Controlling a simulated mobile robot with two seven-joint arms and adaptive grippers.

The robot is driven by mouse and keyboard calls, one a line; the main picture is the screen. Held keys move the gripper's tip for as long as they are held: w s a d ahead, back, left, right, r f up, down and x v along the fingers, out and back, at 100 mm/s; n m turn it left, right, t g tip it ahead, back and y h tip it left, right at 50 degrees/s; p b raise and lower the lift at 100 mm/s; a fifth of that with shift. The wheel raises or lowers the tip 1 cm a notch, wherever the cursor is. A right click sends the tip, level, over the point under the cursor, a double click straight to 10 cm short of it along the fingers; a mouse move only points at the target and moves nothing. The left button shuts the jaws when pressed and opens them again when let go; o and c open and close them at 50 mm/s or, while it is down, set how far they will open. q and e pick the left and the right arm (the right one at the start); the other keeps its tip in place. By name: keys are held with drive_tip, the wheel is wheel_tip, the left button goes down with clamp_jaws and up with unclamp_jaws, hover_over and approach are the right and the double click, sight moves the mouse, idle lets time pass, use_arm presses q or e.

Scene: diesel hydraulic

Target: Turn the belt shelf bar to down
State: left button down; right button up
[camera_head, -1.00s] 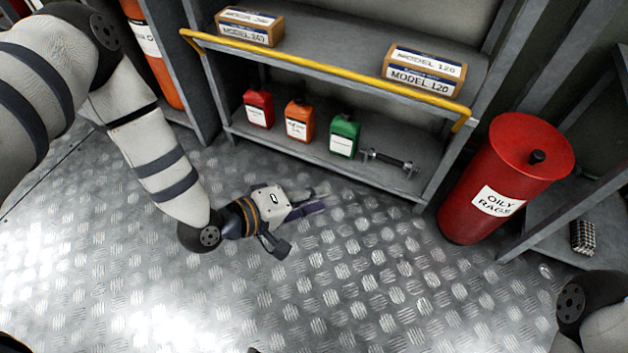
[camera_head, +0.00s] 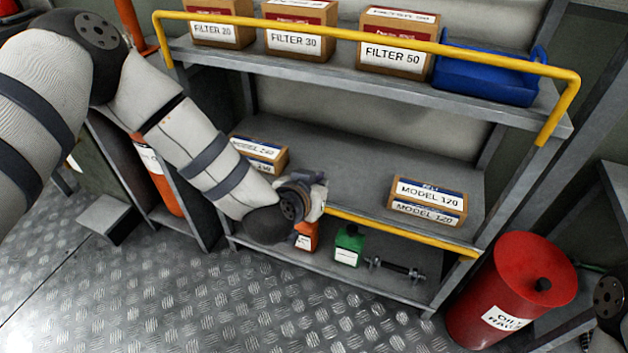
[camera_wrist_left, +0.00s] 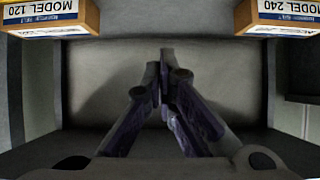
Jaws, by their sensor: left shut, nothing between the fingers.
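The yellow bar (camera_head: 400,232) of the middle shelf, with the MODEL boxes, runs along that shelf's front edge. My left arm hides its left part. My left gripper (camera_head: 315,190) is at the front of this shelf, close to the bar; I cannot tell whether they touch. Its fingers are hidden in the head view. In the left wrist view, the fingers (camera_wrist_left: 165,80) are shut and empty, pointing into the shelf between the MODEL 120 box (camera_wrist_left: 45,15) and the MODEL 240 box (camera_wrist_left: 283,14). The bar cannot be made out there. My right gripper is out of view.
The upper shelf has its own yellow bar (camera_head: 370,38), standing in front of FILTER boxes (camera_head: 393,45) and a blue holder (camera_head: 490,75). Below are an orange container (camera_head: 307,238) and a green container (camera_head: 348,246). A red drum (camera_head: 515,285) stands at right.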

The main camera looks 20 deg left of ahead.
use_arm(q)
drive_tip(key=f, duration=0.2)
drive_tip(key=w+f, duration=0.1)
drive_tip(key=f, duration=0.1)
drive_tip(key=w+f+b, duration=0.1)
drive_tip(key=f, duration=0.1)
drive_tip(key=shift+w, duration=0.25)
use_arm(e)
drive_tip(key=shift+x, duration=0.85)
use_arm(q)
drive_tip(key=shift+f, duration=0.1)
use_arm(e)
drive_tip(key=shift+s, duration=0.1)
